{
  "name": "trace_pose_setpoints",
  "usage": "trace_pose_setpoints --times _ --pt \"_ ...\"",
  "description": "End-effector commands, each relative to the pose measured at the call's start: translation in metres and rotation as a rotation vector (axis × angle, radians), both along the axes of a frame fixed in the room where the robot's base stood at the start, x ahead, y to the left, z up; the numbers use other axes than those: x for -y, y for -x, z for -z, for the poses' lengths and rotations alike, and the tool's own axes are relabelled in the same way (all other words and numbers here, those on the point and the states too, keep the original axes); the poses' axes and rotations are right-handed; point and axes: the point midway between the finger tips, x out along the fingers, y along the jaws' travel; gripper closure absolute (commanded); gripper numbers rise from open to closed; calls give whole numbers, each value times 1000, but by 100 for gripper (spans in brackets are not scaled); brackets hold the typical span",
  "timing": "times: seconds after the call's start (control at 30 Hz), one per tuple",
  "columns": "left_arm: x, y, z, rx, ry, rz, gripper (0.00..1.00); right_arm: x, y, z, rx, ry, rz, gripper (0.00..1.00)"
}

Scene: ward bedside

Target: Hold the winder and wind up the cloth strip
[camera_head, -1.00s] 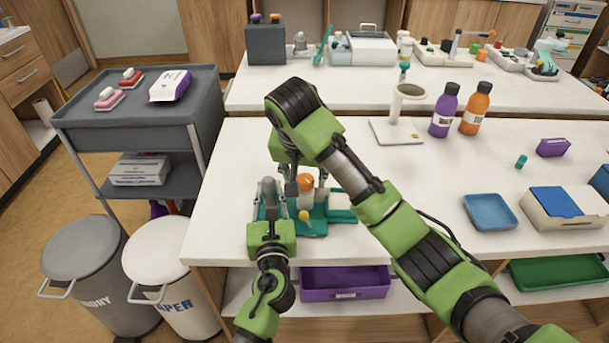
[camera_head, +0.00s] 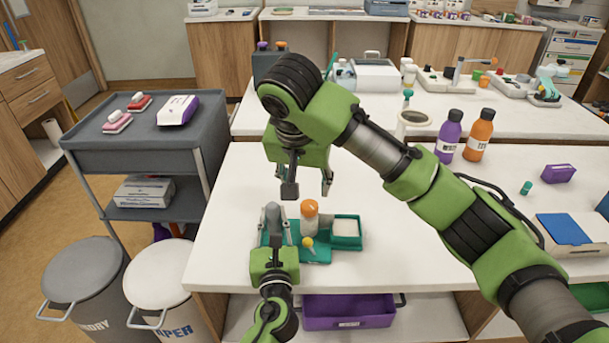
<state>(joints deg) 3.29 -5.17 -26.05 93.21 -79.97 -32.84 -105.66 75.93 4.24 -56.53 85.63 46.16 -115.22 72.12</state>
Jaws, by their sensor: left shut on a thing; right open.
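The winder (camera_head: 316,255) has a teal base on the near edge of the white table. It carries a grey upright piece (camera_head: 272,213), a white part with an orange top (camera_head: 309,212) and a yellow knob (camera_head: 308,242). My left gripper (camera_head: 276,236) is at its left end, shut on the grey piece; its fingers partly hide the contact. My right gripper (camera_head: 308,188) is open and empty, above and behind the orange top, apart from it. A pale, flat patch (camera_head: 346,228) lies in the teal tray at the right; I cannot tell if it is the cloth strip.
A purple bottle (camera_head: 448,136) and an orange bottle (camera_head: 478,134) stand at the back right. A blue-lidded box (camera_head: 562,230) is at the right. A grey cart (camera_head: 130,135) stands to the left. The table right of the winder is clear beneath my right arm.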

Motion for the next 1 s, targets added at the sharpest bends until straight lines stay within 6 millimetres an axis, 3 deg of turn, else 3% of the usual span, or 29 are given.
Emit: trace_pose_setpoints --times 0.1,0.3,0.83,1.0 --pt "0 0 0 0 0 0 100 -1 4 -14 3 1 0 55" --pt "0 0 0 0 0 0 100 -2 9 -23 0 1 1 55" --pt "0 0 0 0 0 0 100 -2 9 -24 -3 1 -6 55" --pt "0 0 0 0 0 0 100 3 7 -21 -38 14 -97 55"
